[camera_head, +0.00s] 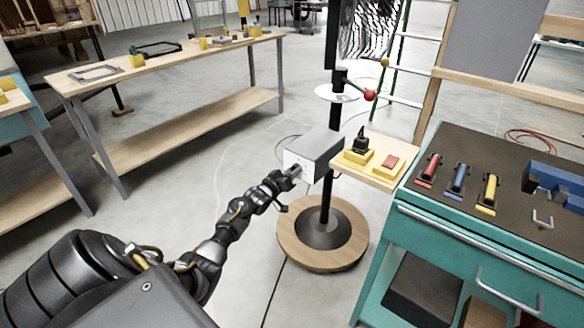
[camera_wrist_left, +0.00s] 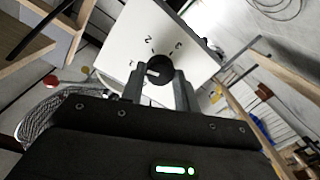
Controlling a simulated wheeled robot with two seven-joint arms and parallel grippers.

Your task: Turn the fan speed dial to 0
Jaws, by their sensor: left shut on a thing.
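The fan's control box (camera_head: 318,147) is a grey box with a white front, mounted on the black fan pole. In the left wrist view its white face (camera_wrist_left: 118,42) shows the numbers 1, 2 and 3; no 0 is visible. The black round dial (camera_wrist_left: 159,67) has a white mark pointing left, roughly toward the 1. My left gripper (camera_head: 293,173) is at the box's front face. In the left wrist view its two fingers (camera_wrist_left: 158,84) are shut on the dial, one on each side. My right gripper is not in view.
The pole stands on a round wooden base (camera_head: 290,247). A small wooden shelf (camera_head: 385,177) with yellow blocks is close right of the box, beside a teal tool cabinet (camera_head: 440,249). A long workbench (camera_head: 190,62) stands back left. The floor between is clear.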

